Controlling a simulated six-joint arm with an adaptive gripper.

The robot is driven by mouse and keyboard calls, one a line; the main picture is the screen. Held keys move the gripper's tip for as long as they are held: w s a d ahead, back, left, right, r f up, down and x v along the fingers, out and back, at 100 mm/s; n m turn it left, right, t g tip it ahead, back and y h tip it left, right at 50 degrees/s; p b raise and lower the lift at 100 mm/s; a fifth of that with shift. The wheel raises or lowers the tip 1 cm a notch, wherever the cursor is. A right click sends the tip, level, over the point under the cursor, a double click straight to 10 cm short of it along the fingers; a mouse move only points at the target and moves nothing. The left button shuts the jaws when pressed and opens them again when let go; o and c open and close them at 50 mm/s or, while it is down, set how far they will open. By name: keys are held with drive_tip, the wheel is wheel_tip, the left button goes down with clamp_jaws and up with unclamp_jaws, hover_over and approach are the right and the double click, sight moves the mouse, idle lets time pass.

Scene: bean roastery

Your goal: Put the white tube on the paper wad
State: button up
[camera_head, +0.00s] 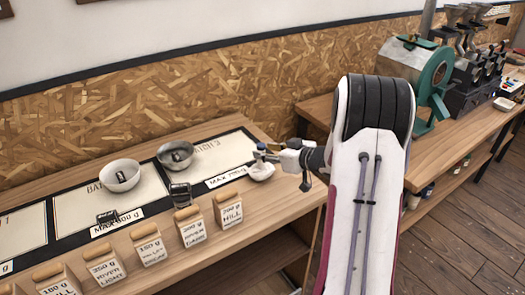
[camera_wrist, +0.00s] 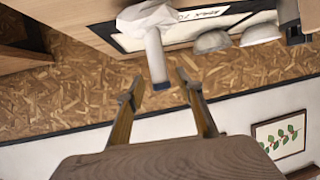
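The white tube (camera_wrist: 154,52) has a dark blue end and stands roughly upright on the crumpled white paper wad (camera_wrist: 143,18) in the wrist view, which is upside down. In the head view the wad (camera_head: 261,173) lies at the right end of the counter, with the tube's blue end (camera_head: 261,146) above it. My gripper (camera_wrist: 158,80) is open. Its fingers are on either side of the tube's blue end, with a gap on each side. In the head view my gripper (camera_head: 281,151) is just right of the tube, partly hiding it.
A white bowl (camera_head: 120,176) and a grey bowl (camera_head: 175,155) with dark objects in them stand left on the counter. A small dark container (camera_head: 180,195) and several labelled bags (camera_head: 190,227) stand in front. A teal-and-metal roasting machine (camera_head: 415,70) is behind my arm.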

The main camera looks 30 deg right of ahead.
drive_tip(key=v, duration=0.9)
drive_tip(key=shift+w, duration=0.1)
idle(0.4)
wheel_tip(320, 180, up, 9)
drive_tip(key=w+a+m+h, duration=0.1)
drive_tip(key=a+h, duration=0.1)
drive_tip(key=h, duration=0.3)
drive_tip(key=s+a+r+m+g+h, duration=0.2)
drive_tip(key=s+a+r+g, duration=0.15)
drive_tip(key=s+a, duration=0.25)
drive_tip(key=s+a+f+g+y, duration=0.1)
drive_tip(key=s+a+g+y, duration=0.1)
drive_tip(key=s+a, duration=0.8)
drive_tip(key=s+a+f+n+g+y, duration=0.1)
drive_tip(key=s+a+f+g+y, duration=0.1)
drive_tip(key=s+a, duration=0.9)
drive_tip(key=shift+s+a+f+y, duration=0.35)
drive_tip(key=shift+s+y, duration=0.15)
drive_tip(key=shift+s, duration=0.65)
